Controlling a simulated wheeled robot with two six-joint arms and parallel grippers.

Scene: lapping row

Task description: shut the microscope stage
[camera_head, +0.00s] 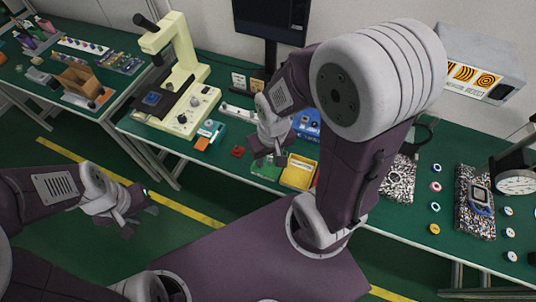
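The cream microscope (188,62) stands on the green bench at the upper left. Its dark stage (172,106) carries a blue piece (152,98) and sticks out to the left of the microscope's body. How far the stage is slid out is hard to tell. My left gripper (148,208) is over the floor, below and apart from the microscope, with its fingers apart and empty. My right gripper (270,160) hangs over the bench right of the microscope, near a green tray; its fingers look apart, with nothing seen between them. Neither gripper touches the stage.
A yellow bin (299,173), a green tray (266,171) and a small red block (238,151) lie near my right gripper. A teal-and-white box (211,129) and an orange block (201,144) sit before the microscope. A dark monitor (271,18) stands behind.

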